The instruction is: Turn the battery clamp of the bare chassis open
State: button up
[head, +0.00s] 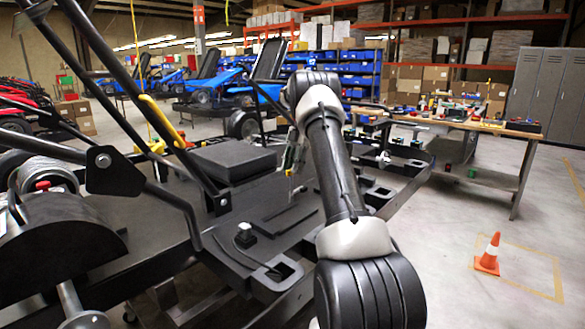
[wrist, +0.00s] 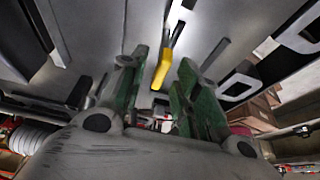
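The bare chassis (head: 150,235) is a black flat frame on a stand, filling the left and middle of the head view. A black box (head: 232,160), perhaps the battery, sits on it. In the wrist view, a dark lever with a yellow end (wrist: 161,75), seemingly the battery clamp, lies between the green fingers of my gripper (wrist: 161,62). The fingers are apart, with gaps visible on both sides of the yellow end. In the head view my gripper (head: 292,155) is low over the chassis, partly hidden behind my arm. The clamp is hard to make out there.
Slanted black bars (head: 130,105) rise at left. A workbench (head: 470,125) with small parts stands at back right. An orange cone (head: 488,255) stands on open floor at right.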

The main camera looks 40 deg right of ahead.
jog(key=v, duration=0.7)
dwell(0.5)
